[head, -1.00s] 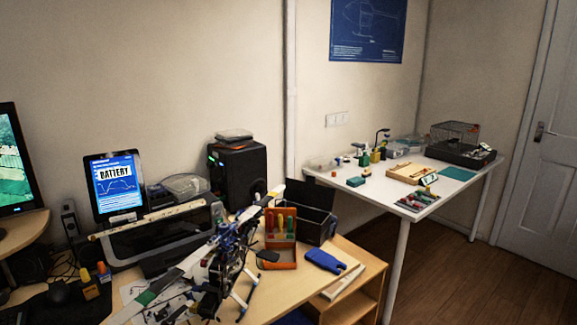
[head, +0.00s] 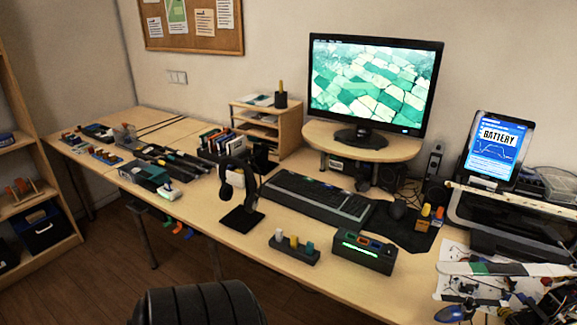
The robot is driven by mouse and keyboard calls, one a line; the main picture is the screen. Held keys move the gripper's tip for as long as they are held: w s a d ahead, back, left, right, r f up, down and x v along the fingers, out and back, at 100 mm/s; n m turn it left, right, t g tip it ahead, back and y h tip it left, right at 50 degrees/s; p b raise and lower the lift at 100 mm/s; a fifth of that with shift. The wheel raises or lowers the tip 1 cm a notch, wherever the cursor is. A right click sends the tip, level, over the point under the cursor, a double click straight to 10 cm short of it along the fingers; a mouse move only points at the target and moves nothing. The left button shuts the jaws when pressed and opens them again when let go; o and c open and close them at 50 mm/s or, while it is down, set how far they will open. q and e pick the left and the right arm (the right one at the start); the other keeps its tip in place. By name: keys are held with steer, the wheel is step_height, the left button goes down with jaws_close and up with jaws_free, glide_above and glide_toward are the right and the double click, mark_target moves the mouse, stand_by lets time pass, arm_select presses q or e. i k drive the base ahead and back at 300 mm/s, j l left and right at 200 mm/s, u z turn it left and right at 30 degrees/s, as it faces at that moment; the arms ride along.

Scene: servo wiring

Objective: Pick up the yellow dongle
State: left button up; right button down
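A small dark holder (head: 281,254) stands near the front edge of the desk in the head view. It has three short upright pieces in a row: a white one, a yellow one and a teal one. The yellow piece (head: 294,242), in the middle, looks like the yellow dongle; its lower end is hidden in the holder. The white piece (head: 279,235) is to its left and the teal piece (head: 309,248) to its right. Neither of my grippers is in view.
A dark box with a green light strip (head: 358,254) stands just right of the holder. A headphone stand (head: 241,218) and keyboard (head: 318,200) are behind it. A black ribbed chair back (head: 200,303) rises in front of the desk.

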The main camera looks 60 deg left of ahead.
mark_target(294, 239)
steer(key=u, duration=2.05)
